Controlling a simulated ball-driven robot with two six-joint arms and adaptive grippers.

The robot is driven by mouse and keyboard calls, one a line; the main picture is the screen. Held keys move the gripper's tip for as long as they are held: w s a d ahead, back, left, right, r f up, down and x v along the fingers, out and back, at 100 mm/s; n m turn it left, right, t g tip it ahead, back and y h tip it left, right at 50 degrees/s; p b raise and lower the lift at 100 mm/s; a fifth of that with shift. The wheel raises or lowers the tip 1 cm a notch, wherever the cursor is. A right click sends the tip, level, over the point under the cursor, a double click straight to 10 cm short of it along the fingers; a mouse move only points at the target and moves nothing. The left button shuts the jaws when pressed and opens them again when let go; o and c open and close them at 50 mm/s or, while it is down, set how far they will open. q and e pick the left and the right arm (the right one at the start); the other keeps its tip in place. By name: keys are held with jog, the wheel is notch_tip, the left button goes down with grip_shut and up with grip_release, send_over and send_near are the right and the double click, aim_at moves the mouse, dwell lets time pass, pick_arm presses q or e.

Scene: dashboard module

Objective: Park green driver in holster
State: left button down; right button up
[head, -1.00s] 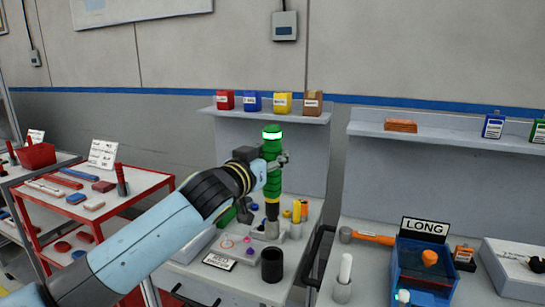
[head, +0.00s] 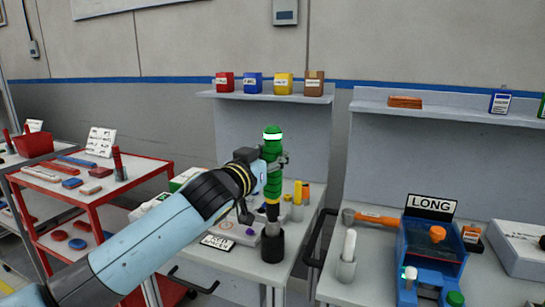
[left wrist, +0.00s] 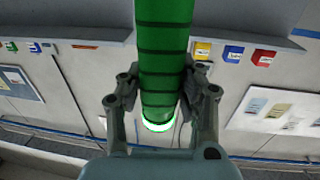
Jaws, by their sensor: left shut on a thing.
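The green driver (head: 272,149) has a ribbed green handle with a white glowing band near its top. It is upright in the head view. My left gripper (head: 275,165) is shut around the handle; in the left wrist view the green handle (left wrist: 164,62) runs between the two fingers (left wrist: 160,88). A black cup (head: 272,248), apparently the holster, stands on the bench directly below the driver. The driver's lower end lines up with the cup's mouth; I cannot tell whether the tip is inside. My right gripper is out of view.
Yellow and orange cylinders (head: 302,194) stand just right of the driver. A label plate (head: 217,242) lies left of the cup. A shelf with several coloured boxes (head: 283,83) is behind. A white cylinder (head: 349,245) and blue LONG box (head: 428,257) are on the right bench.

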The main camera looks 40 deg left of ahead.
aim_at(272, 181)
pick_arm(q)
jog(key=shift+f+b, duration=1.65)
jog(key=shift+f, duration=0.3)
jog(key=shift+f+b, duration=0.3)
jog(key=shift+f+b, duration=0.55)
jog(key=c, duration=0.9)
grip_release()
jog(key=shift+o, duration=0.4)
jog(key=shift+f, duration=0.15)
